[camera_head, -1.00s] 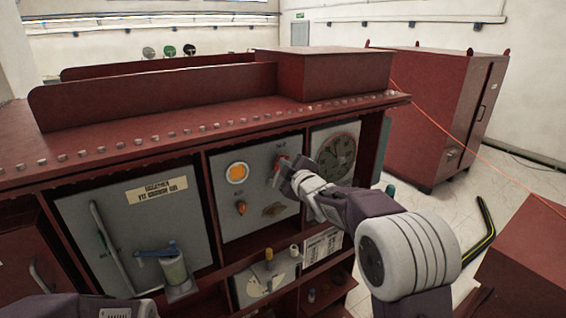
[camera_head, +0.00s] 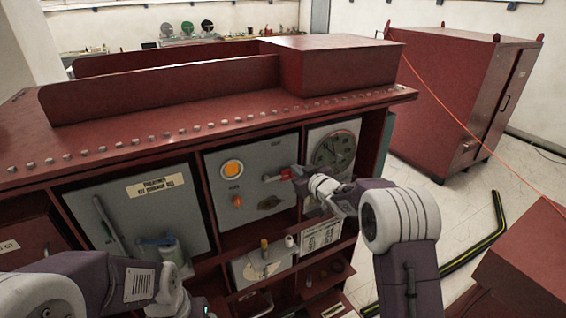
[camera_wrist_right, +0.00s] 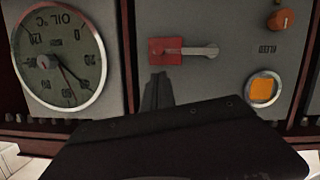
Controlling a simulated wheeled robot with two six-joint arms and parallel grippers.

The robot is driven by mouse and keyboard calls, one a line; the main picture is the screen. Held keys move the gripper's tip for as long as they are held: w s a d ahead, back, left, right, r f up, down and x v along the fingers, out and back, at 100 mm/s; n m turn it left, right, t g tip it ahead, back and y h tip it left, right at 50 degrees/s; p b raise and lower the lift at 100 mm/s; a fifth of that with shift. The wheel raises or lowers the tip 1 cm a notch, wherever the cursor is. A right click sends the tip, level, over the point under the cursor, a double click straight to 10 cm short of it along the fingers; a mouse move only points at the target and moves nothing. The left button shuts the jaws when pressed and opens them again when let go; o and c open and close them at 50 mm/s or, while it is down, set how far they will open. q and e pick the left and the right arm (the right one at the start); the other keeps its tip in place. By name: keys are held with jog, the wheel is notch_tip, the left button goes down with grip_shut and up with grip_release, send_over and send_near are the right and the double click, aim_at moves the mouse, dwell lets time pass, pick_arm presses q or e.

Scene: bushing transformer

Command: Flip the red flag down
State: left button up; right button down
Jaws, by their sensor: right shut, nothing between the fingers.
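The red flag (camera_head: 286,174) is on the grey panel (camera_head: 256,152) of the dark red cabinet, to the right of the orange lamp. It lies level, with a grey lever (camera_head: 271,178) pointing left from it. In the right wrist view, which is upside down, the flag (camera_wrist_right: 164,51) and lever (camera_wrist_right: 202,50) also lie level. My right gripper (camera_head: 299,173) is just right of the flag; its dark fingers (camera_wrist_right: 158,88) are shut and empty, apart from the flag in the wrist view. My left arm shows at the lower left, but its fingertips are out of sight.
An orange knob (camera_head: 237,202) and orange lamp (camera_head: 233,170) sit left of the flag. An oil gauge (camera_head: 334,150) is right of it. A shelf below holds small parts. A red cabinet (camera_head: 455,95) stands at the right, with a black-yellow strip (camera_head: 470,255) on the floor.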

jog(key=shift+w+d+f+b, duration=0.1)
jog(key=shift+d+f+b, duration=0.1)
jog(key=shift+f+b, duration=0.4)
jog(key=shift+d+f+b, duration=0.2)
jog(key=shift+f+b, duration=0.15)
jog(key=shift+f, duration=0.3)
jog(key=shift+a+f, duration=0.1)
jog(key=shift+f, duration=0.05)
